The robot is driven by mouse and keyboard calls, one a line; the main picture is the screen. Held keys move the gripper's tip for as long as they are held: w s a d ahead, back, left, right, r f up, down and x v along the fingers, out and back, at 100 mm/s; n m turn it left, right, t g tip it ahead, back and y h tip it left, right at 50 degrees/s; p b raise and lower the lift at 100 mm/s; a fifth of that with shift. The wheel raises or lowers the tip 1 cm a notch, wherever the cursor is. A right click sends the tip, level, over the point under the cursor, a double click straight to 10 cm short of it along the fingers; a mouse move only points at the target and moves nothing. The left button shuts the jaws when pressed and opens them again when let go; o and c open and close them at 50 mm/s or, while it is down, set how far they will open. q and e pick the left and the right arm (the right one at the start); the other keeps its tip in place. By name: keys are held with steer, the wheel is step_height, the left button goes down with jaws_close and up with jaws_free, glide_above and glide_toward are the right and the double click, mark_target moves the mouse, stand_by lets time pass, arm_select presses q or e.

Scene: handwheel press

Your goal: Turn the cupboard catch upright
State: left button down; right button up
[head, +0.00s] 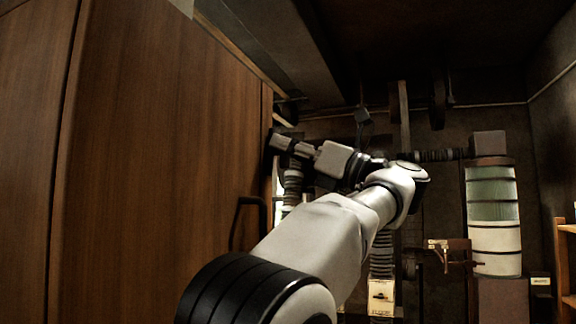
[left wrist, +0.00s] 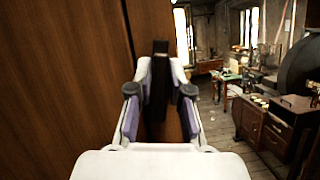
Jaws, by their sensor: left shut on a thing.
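The cupboard catch (left wrist: 160,72) is a dark, narrow bar at the cupboard's edge. In the left wrist view it stands between my fingers and runs up and down the picture. My left gripper (left wrist: 160,108) is shut on it, with one pale finger on each side. In the head view my left gripper (head: 284,144) is at the right edge of the brown cupboard (head: 160,150). There the catch cannot be told apart from the dark fingers, so its true tilt is unclear. My right gripper is in neither view.
A black bar handle (head: 238,205) sits on the cupboard door, below and left of my gripper. A pale banded cylinder (head: 494,225) stands at the right, with a wooden shelf (head: 567,255) beyond. The left wrist view shows a dark cabinet (left wrist: 265,120) and open floor at right.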

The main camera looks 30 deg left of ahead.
arm_select(q)
steer(key=n+g, duration=0.1)
steer(key=n, duration=0.2)
steer(key=shift+s+g, duration=0.1)
steer(key=shift+g, duration=0.3)
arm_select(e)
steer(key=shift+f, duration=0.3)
arm_select(q)
steer(key=c, duration=1.2)
jaws_free()
steer(key=shift+o, duration=0.2)
steer(key=shift+a, duration=0.15)
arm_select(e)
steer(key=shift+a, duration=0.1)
